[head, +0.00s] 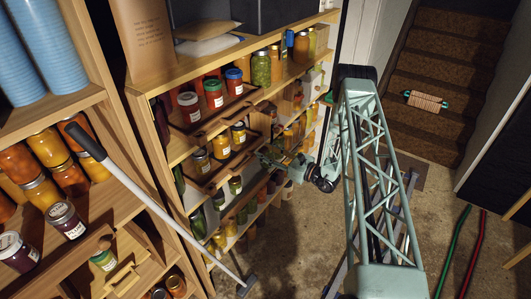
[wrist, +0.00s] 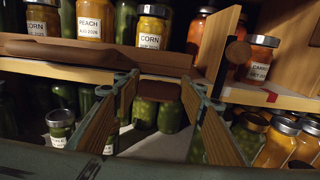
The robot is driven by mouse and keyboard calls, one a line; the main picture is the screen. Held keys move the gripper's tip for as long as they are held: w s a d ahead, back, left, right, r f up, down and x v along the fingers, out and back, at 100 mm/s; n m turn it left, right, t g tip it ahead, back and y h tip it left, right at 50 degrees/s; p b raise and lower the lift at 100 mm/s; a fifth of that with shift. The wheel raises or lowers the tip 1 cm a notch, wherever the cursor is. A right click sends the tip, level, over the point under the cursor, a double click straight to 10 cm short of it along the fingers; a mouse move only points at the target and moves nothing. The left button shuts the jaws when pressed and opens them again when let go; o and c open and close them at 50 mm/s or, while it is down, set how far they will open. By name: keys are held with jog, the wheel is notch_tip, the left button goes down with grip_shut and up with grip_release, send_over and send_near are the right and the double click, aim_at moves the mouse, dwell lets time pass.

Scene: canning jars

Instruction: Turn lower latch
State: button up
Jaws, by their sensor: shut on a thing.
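In the wrist view, the lower latch appears as a small dark-brown wooden piece (wrist: 160,89) at the front edge of a shelf, below the jars labelled corn and peach. My gripper (wrist: 161,86) has its two wood-faced fingers on either side of this piece, shut on it. The latch's pivot and its full shape are hidden or too dark to tell. In the head view, my gripper (head: 268,157) reaches in from the right to the middle shelves of the jar rack, and the latch is too small to make out there.
A wooden retaining bar (wrist: 90,55) runs in front of the corn and peach jars. A wooden upright with a round brown knob (wrist: 238,52) stands to the right. Pickle jars (wrist: 145,115) and amber jars (wrist: 275,143) stand below. Open concrete floor (head: 290,230) lies before the rack.

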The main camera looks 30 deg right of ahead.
jog(key=shift+n+b, duration=0.4)
jog(key=shift+b, duration=0.15)
jog(key=n+b, duration=0.1)
jog(key=b, duration=0.1)
jog(key=n+b, duration=0.2)
jog(key=shift+s+a+f+n, duration=0.1)
jog(key=shift+a+f+n, duration=0.1)
jog(key=shift+n, duration=0.1)
jog(key=n+b, duration=0.6)
jog(key=shift+s+a+f, duration=0.1)
jog(key=shift+a+f, duration=0.05)
jog(key=shift+a, duration=0.05)
jog(key=n+b, duration=0.3)
jog(key=b, duration=0.1)
jog(key=n+b, duration=0.4)
jog(key=shift+a+f+b, duration=0.1)
jog(key=shift+f+b, duration=0.1)
jog(key=shift+b, duration=0.1)
jog(key=shift+n+b, duration=0.3)
jog(key=shift+n, duration=0.1)
jog(key=o, duration=0.9)
jog(key=shift+c, duration=0.2)
jog(key=shift+s, duration=0.1)
